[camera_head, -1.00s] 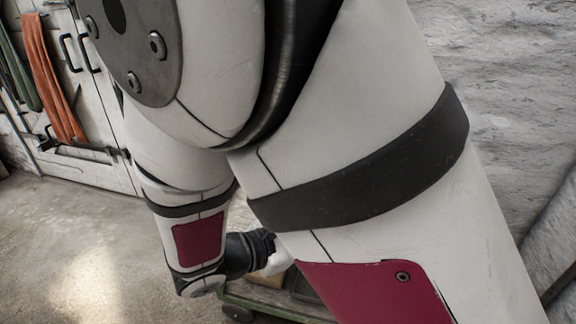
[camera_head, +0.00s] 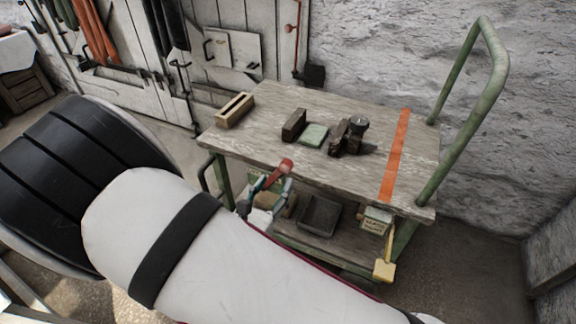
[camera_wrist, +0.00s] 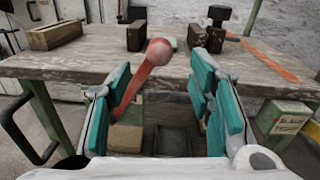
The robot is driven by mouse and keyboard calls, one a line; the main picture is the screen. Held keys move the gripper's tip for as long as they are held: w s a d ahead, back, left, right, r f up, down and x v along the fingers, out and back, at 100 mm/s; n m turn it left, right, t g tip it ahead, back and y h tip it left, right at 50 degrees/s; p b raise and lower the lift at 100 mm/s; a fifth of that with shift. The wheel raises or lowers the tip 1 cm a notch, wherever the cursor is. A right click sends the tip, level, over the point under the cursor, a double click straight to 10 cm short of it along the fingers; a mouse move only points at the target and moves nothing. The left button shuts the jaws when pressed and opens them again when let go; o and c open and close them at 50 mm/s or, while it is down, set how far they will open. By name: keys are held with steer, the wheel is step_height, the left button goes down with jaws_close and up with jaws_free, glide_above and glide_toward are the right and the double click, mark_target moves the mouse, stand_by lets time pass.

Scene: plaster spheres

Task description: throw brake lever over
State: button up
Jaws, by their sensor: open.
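The brake lever (camera_wrist: 131,88) is a red bar with a round red knob (camera_wrist: 158,52) at its upper end. It leans up to the right in front of the cart's near edge; its lower end is partly hidden behind my left finger. Its knob also shows in the head view (camera_head: 285,165). My gripper (camera_wrist: 162,80) has teal pads and is open. In the wrist view the lever appears between the fingers, nearer the left one, with the knob above them; no grip shows. In the head view my gripper (camera_head: 266,190) is partly hidden by my arm.
A green handle (camera_head: 480,125) rises at right. A dark tray (camera_head: 319,216) sits below. A yellow piece (camera_head: 384,269) hangs at the right front.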

mark_target(284, 169)
steer(key=b+x, duration=0.1)
steer(key=x, duration=0.7)
steer(key=shift+w+d+b, duration=0.1)
steer(key=shift+w+b, duration=0.2)
steer(key=shift+c, duration=0.6)
jaws_close()
